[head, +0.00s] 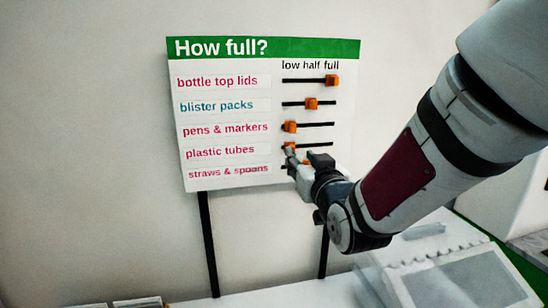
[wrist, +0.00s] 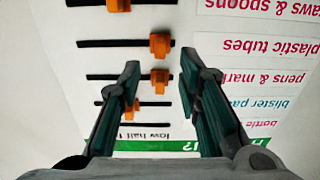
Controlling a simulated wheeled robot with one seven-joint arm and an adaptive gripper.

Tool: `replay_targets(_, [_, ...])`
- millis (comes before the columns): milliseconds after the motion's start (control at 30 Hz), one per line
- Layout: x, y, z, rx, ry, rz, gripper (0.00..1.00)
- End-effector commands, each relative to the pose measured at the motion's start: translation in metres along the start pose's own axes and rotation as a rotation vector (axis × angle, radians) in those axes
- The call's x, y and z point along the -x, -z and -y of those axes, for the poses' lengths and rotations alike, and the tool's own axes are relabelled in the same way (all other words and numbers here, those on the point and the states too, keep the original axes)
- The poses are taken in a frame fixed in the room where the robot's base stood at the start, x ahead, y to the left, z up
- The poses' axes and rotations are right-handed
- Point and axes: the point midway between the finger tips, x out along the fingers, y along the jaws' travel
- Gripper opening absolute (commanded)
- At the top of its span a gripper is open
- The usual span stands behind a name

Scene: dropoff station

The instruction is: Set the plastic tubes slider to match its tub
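The "How full?" board (head: 225,75) stands against the wall, with low, half and full marks above its sliders. The orange plastic tubes slider (wrist: 160,45) is at the low end of its black track; in the head view my gripper partly covers it. My gripper (head: 305,154) is open in front of the lower rows. In the wrist view, where the board appears upside down, its fingertips (wrist: 161,66) are spread either side of the pens & markers slider (wrist: 160,82), with the plastic tubes slider just beyond them. Contact cannot be told. No plastic tubes tub is identifiable.
The bottle top lids slider (head: 331,81) is at full and the blister packs slider (head: 311,104) at half. The straws & spoons slider (wrist: 118,5) is near half. A grey-white container (head: 450,280) stands at lower right. Wall left of the board is clear.

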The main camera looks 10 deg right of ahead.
Motion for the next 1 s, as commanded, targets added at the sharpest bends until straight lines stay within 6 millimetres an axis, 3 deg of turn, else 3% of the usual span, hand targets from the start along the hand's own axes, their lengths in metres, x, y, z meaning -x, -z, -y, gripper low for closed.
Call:
replay_targets(400, [-0.048,0.001,0.000,0.001,0.000,0.000,0.32])
replay_targets(767, [-0.053,0.000,0.000,0.000,0.000,0.000,0.32])
replay_targets(900, [-0.053,0.000,0.000,0.000,0.000,0.000,0.04])
replay_targets(1000, [-0.053,0.000,0.000,0.000,0.000,0.000,0.00])
